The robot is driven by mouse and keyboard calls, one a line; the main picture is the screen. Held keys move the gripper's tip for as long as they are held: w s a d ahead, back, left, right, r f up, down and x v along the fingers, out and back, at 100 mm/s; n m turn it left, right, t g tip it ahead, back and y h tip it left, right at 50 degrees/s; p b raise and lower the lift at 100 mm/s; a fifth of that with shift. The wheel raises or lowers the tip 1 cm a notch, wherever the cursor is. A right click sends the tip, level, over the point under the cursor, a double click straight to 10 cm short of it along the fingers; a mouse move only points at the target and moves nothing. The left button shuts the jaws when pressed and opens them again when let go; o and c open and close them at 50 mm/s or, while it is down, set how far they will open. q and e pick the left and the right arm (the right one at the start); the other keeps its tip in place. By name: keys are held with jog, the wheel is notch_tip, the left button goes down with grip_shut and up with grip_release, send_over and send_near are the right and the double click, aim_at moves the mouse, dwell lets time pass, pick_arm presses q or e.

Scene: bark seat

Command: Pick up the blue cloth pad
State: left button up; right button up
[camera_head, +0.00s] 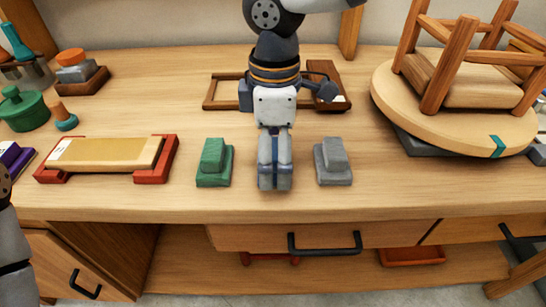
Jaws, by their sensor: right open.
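My right gripper (275,184) reaches down from the top of the view with its fingers pointing at the bench. It is open, with its fingers close together in the picture. A narrow strip of blue, likely the blue cloth pad (274,151), shows between the fingers. The fingers hide most of it, and I cannot tell whether they touch it. A green block-like pad (213,164) sits just left of the gripper, and a grey one (333,163) just right. Part of my left arm shows at the left edge; its gripper is out of view.
On the wooden bench (390,190), a tan sharpening stone (107,153) in a red holder lies left. A shallow wooden tray (226,92) lies behind the gripper. An upturned stool (455,100) stands right. A green pot (24,110) is far left. Drawers are below the front edge.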

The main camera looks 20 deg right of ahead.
aim_at(274, 148)
jog(key=shift+f, duration=0.2)
jog(key=shift+r, duration=0.1)
jog(key=c, duration=1.3)
pick_arm(q)
jog(key=shift+w, duration=0.1)
pick_arm(e)
notch_tip(274, 148, up, 4)
jog(key=shift+f, duration=0.2)
pick_arm(q)
jog(key=shift+w+r+t+p, duration=0.5)
jog(key=shift+w+r+p, duration=0.3)
jog(key=shift+w+r, duration=0.25)
pick_arm(e)
jog(key=s+a+r, duration=0.2)
jog(key=s+r, duration=0.1)
jog(key=s, duration=0.1)
jog(key=s+a+r, duration=0.1)
jog(key=s+r, duration=0.2)
jog(key=s, duration=0.1)
jog(key=s+a+r, duration=0.2)
jog(key=s+r, duration=0.1)
jog(key=s, duration=0.2)
jog(key=shift+a+r, duration=0.2)
jog(key=shift+a, duration=0.15)
